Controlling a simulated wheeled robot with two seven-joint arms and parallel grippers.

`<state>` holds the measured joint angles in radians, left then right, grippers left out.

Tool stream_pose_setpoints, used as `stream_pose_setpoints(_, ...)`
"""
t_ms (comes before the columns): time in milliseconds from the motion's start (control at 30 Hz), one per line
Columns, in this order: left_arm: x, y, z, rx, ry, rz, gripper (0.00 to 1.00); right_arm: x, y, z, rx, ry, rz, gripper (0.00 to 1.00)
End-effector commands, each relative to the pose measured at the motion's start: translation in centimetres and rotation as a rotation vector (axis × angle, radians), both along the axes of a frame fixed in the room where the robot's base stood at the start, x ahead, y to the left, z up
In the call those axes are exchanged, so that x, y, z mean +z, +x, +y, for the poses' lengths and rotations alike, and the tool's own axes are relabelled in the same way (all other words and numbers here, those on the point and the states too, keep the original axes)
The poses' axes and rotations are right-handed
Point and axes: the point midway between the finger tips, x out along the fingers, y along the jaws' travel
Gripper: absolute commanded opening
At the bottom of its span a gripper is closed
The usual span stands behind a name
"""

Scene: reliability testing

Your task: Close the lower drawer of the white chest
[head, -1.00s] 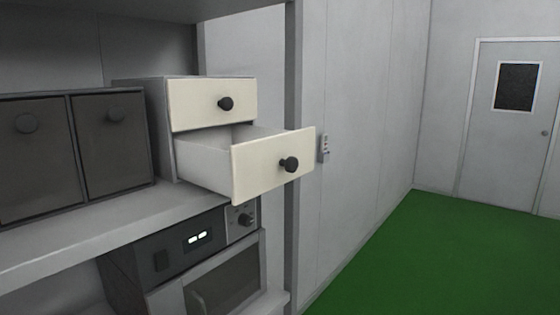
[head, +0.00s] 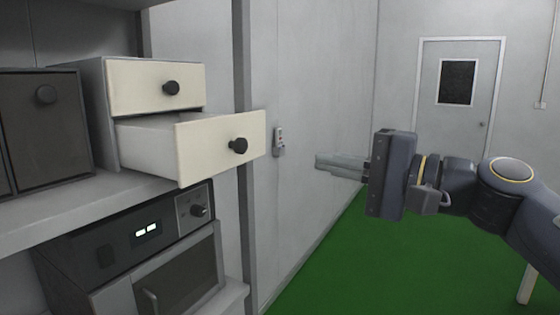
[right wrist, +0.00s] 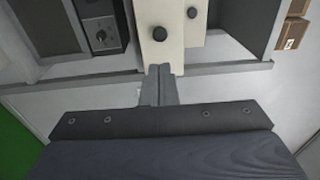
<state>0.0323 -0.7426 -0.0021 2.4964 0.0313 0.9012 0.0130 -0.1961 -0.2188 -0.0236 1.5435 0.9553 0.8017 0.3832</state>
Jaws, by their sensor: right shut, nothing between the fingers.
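The white chest (head: 100,110) stands on a shelf. Its lower drawer (head: 205,150) is pulled well out, with a cream front and a dark round knob (head: 238,145). The upper drawer (head: 135,88) is shut. My right gripper (head: 318,161) is shut and empty, to the right of the lower drawer's front with a clear gap in the head view. In the right wrist view its fingers (right wrist: 160,80) point toward the lower drawer's front (right wrist: 158,50), whose knob (right wrist: 159,33) also shows. My left gripper is out of view.
Dark drawer boxes (head: 45,135) stand left of the chest. An oven-like appliance (head: 140,260) sits below the shelf (head: 95,205). A grey upright post (head: 243,60) is behind the drawer. Green floor (head: 350,270) is open toward the door (head: 455,130).

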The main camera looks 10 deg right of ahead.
Motion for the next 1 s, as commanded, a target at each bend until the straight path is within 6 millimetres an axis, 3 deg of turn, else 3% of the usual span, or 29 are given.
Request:
stream_pose_setpoints(600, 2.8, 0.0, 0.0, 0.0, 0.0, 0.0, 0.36, 0.4, 7.5, 8.5, 0.002, -0.004, 0.001, 0.0)
stream_pose_setpoints(1000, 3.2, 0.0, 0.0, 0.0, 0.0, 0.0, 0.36, 0.3, 9.0, 10.2, -0.001, -0.003, -0.001, 0.0)
